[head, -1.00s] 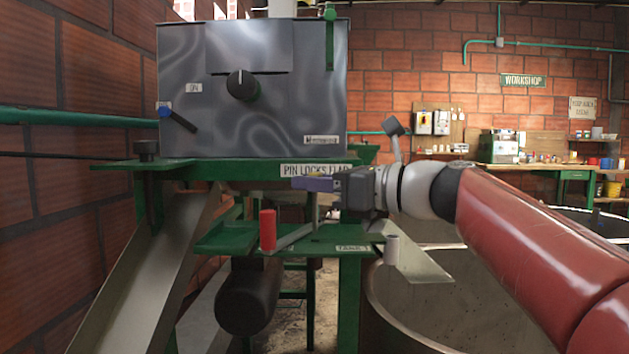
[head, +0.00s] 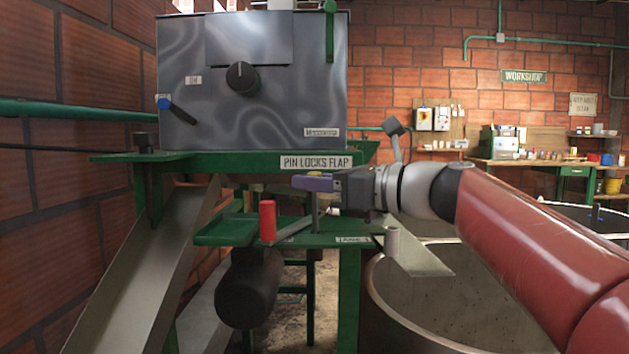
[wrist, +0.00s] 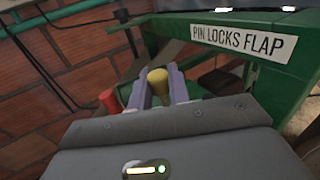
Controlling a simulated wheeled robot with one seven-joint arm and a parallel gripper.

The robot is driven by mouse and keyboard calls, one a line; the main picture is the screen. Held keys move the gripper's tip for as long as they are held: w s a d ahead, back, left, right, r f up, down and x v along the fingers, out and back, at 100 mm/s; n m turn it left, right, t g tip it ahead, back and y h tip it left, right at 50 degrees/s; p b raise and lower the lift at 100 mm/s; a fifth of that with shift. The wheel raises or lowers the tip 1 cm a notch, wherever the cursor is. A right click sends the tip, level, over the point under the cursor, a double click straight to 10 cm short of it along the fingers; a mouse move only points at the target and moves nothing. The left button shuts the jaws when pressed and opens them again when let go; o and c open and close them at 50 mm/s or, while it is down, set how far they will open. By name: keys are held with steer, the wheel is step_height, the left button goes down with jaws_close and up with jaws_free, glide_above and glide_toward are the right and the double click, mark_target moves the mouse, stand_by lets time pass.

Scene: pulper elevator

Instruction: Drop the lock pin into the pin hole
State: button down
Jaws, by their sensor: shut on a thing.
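My gripper (head: 312,183) reaches in from the right, with its purple fingers shut on the lock pin. The pin's yellow head (wrist: 157,78) shows between the two fingers in the wrist view. In the head view, its thin shaft (head: 315,212) hangs about upright below the fingers, over the green plate (head: 333,238) with the TANK label. The pin hole is not distinguishable, and I cannot tell whether the shaft's tip is in it.
A red-capped handle (head: 268,220) stands left of the pin, with a flat grey lever (head: 293,232) beside it. The green ledge with the PIN LOCKS FLAP sign (head: 316,162) is just above my gripper. A round tank (head: 430,290) lies to the right.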

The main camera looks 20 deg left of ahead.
mark_target(316, 233)
steer(key=shift+f+b, duration=1.15)
steer(key=shift+f, duration=0.6)
steer(key=c, duration=1.2)
jaws_free()
steer(key=shift+c, duration=0.2)
steer(key=shift+d, duration=0.1)
steer(key=v, duration=0.7)
steer(key=shift+s+d, duration=0.1)
steer(key=shift+d, duration=0.2)
steer(key=shift+d, duration=0.1)
